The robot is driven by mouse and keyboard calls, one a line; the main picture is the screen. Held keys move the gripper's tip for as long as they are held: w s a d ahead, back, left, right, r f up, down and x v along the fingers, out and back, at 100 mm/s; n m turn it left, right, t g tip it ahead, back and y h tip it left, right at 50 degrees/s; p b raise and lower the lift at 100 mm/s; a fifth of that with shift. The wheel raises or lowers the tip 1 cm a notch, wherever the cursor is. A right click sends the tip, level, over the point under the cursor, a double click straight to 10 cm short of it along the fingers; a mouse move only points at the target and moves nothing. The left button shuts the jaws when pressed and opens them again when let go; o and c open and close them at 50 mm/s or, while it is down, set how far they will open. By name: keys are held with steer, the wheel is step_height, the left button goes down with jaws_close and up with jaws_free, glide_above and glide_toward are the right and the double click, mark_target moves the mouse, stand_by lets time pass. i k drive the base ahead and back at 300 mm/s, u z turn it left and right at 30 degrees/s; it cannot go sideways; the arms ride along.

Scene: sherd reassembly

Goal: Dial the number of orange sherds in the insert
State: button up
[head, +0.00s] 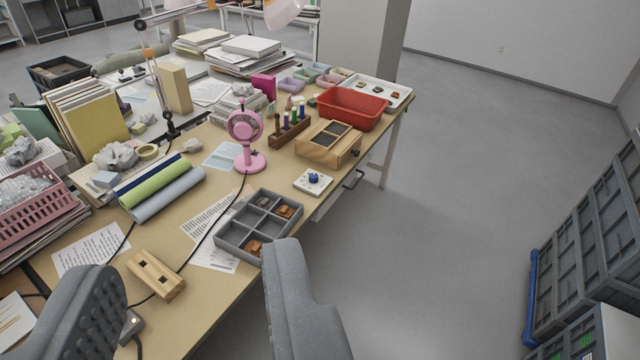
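The grey divided insert (219,243) lies on the desk near its front edge, just beyond my right finger. Orange-brown sherds show in its right compartment (285,211) and its near compartment (254,246); whether each holds one piece or more is hard to tell.
A pink fan (246,130) stands behind the insert, its cable crossing the desk. A wooden box (318,153), red bin (350,110) and white tray with sherds (402,92) lie beyond the dial. A slotted wooden block (155,275) is at front left.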

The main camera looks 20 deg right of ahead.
mark_target(313, 178)
steer(key=z, duration=0.45)
steer(key=i, duration=1.85)
steer(key=u, duration=0.15)
